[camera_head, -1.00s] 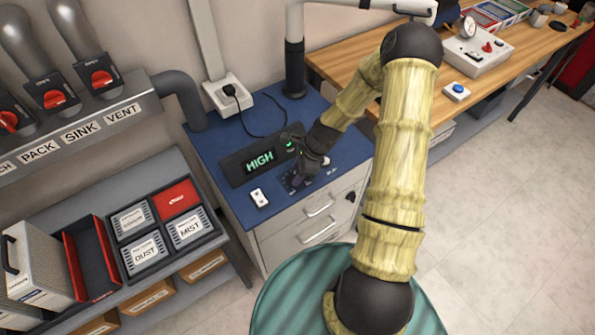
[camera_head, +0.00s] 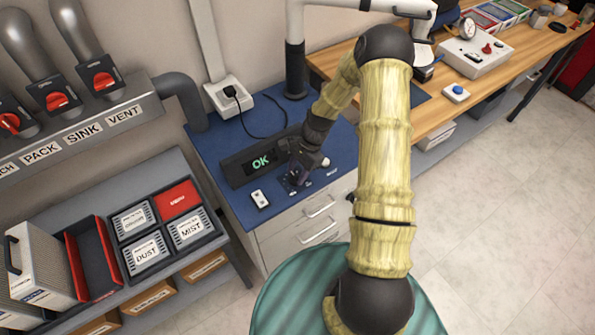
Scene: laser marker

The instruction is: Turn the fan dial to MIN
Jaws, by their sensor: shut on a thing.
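The black display panel (camera_head: 238,172) on the blue cabinet top reads "OK" in green. My gripper (camera_head: 297,177) is at the front of the blue top, just right of the display, pointing down. It is shut on the fan dial, which is mostly hidden under the fingers. Small white labels lie around the dial, too small to read. A small light-coloured round knob (camera_head: 326,162) shows just right of my gripper.
A white switch (camera_head: 260,199) sits left of the gripper. A plugged-in cable (camera_head: 252,118) runs behind the display. Drawers (camera_head: 318,207) are below. A shelf with labelled cartridges (camera_head: 146,251) stands left, and a wooden bench (camera_head: 442,92) with devices right.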

